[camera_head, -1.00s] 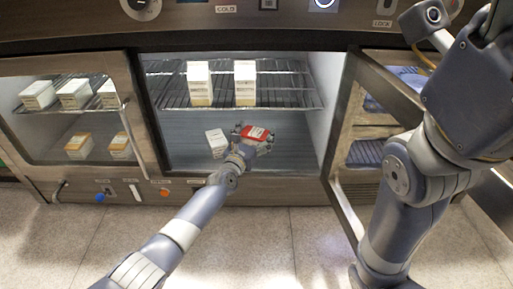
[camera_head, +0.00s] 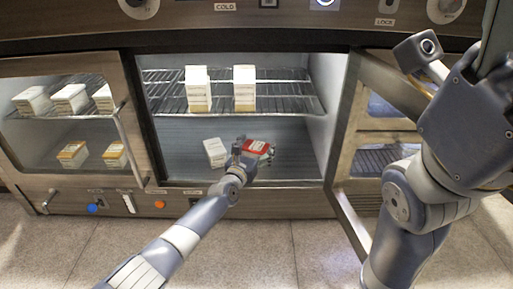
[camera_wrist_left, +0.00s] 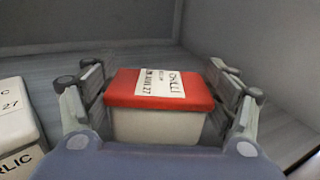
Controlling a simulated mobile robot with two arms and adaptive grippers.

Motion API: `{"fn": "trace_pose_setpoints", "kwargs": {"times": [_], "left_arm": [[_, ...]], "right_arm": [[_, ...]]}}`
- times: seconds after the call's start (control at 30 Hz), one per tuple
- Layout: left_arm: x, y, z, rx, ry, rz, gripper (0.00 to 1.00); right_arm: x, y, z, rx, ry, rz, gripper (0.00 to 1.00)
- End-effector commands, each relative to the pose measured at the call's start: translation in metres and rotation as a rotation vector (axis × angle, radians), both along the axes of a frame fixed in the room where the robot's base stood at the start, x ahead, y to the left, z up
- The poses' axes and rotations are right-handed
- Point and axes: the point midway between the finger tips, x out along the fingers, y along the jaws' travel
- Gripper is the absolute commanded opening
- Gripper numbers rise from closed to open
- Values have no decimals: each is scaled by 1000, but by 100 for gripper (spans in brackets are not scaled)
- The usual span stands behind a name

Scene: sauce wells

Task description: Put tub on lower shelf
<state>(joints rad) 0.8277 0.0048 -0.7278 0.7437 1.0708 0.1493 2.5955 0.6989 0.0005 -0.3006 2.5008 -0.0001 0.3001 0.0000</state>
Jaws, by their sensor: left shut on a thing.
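The tub is white with a red lid and a label reading "CHILLI" in the left wrist view (camera_wrist_left: 160,105). Its red lid also shows in the head view (camera_head: 256,146), inside the open middle compartment at the lower shelf (camera_head: 290,165). My left gripper (camera_head: 252,153) is shut on the tub, with one finger at each side in the left wrist view (camera_wrist_left: 158,110). I cannot tell whether the tub's base touches the shelf. My right arm stands at the right of the head view, and its fingertips are not clearly visible.
The open door (camera_head: 345,160) is at the right. Shelf room is free right of the tub.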

Motion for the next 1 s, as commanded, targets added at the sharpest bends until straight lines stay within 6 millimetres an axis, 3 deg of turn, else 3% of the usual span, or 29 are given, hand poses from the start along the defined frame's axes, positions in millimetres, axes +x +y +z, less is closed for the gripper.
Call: {"fn": "trace_pose_setpoints", "kwargs": {"times": [0.07, 0.57, 0.77, 1.0], "left_arm": [[0, 0, -1, 1, 1, 0, 87], [-2, 1, 3, -1, 2, 1, 87], [-25, 11, 7, -1, 4, 1, 87], [-67, 29, 6, 1, 4, 1, 87]], "right_arm": [[0, 0, 0, 0, 0, 0, 70], [0, 0, 4, 0, 0, -1, 70], [0, 0, 32, 0, 0, -1, 70], [0, 0, 65, 0, -2, -1, 70]]}}
